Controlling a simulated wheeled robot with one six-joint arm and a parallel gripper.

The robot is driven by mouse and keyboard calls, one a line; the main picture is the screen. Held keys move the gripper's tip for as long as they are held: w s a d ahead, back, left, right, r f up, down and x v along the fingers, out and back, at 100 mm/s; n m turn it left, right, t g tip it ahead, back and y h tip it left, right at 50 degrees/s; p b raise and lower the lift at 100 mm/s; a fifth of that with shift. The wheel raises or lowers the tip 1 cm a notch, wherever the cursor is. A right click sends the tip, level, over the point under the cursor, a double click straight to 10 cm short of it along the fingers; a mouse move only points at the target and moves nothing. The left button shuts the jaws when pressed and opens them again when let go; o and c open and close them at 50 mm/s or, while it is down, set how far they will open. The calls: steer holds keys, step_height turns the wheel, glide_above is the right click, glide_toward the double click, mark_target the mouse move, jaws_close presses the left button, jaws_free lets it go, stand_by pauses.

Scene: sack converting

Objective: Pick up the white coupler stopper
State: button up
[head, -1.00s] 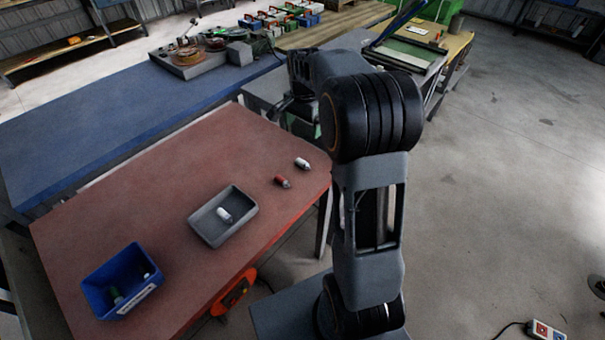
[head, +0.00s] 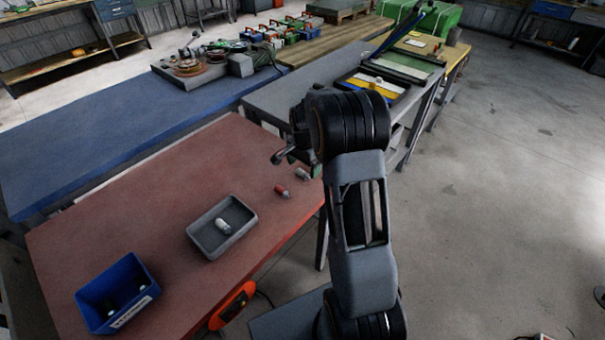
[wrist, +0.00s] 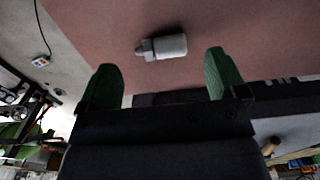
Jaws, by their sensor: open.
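A white coupler stopper (head: 303,174) lies on its side on the red-brown table near its right edge, partly close under my gripper in the head view. In the wrist view a white stopper (wrist: 170,47) with a grey tip lies on the table just beyond and between my fingertips, apart from both. My gripper (wrist: 160,68) is open and empty, its two green fingers spread. In the head view my gripper (head: 291,157) is over the table's right end, partly hidden by my arm. A second white stopper (head: 222,226) lies in the grey tray (head: 204,242).
A red stopper (head: 282,191) lies close to the white one on the red-brown table (head: 180,180). A blue bin (head: 135,318) holding small items stands at the front left. A blue-topped table (head: 90,140) and a grey bench (head: 290,90) stand behind.

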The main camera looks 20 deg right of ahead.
mark_target(303, 175)
steer(key=shift+f, duration=1.4)
steer(key=c, duration=1)
